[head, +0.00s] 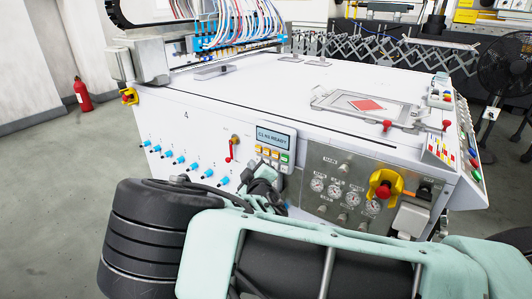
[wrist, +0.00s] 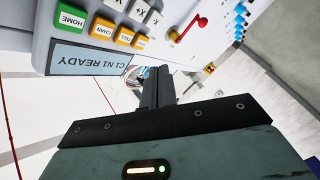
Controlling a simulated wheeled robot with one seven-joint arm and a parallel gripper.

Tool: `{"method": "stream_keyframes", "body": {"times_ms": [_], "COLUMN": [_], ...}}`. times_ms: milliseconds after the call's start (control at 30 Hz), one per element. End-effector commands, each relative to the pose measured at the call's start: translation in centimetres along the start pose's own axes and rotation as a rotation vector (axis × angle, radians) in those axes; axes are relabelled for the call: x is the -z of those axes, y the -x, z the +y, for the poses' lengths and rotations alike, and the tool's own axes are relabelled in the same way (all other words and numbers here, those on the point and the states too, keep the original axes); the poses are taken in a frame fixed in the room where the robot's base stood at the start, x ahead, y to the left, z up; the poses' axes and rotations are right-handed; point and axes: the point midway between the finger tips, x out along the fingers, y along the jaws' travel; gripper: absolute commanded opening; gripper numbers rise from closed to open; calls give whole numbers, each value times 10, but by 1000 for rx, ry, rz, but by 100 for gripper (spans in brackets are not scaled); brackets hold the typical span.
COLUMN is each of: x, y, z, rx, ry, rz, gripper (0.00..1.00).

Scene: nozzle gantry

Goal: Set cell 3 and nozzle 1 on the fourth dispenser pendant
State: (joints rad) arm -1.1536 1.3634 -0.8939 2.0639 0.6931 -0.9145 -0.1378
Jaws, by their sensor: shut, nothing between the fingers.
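A grey pendant (head: 292,160) with a display and buttons is on the front face of the white machine. Its display (wrist: 85,66) reads "C1 N1 READY" in the wrist view. That view shows a green HOME button (wrist: 69,18), an orange CHAN button (wrist: 103,28), a yellow-orange CELL button (wrist: 124,35) and white buttons, one marked X+ (wrist: 139,11). My gripper (wrist: 157,72) is shut and empty, its fingers apart from the buttons in the picture. In the head view my gripper (head: 264,172) is just below the button rows and hides the pendant's lower part. No nozzle-marked button is readable.
A red lever (head: 230,151) is left of the pendant, above a row of blue fittings (head: 180,160). A gauge panel (head: 345,190) with a red emergency stop (head: 383,191) is to the right. A flat frame (head: 350,101) lies on the white top.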

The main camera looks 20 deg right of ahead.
Motion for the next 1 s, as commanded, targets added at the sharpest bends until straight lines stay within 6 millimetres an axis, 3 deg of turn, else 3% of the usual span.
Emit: {"method": "stream_keyframes", "body": {"times_ms": [400, 1000], "x": [-22, -24], "y": [-30, -33], "z": [22, 24], "rx": [0, 1], "ry": [-1, 0], "rz": [0, 0], "gripper": [0, 0]}}
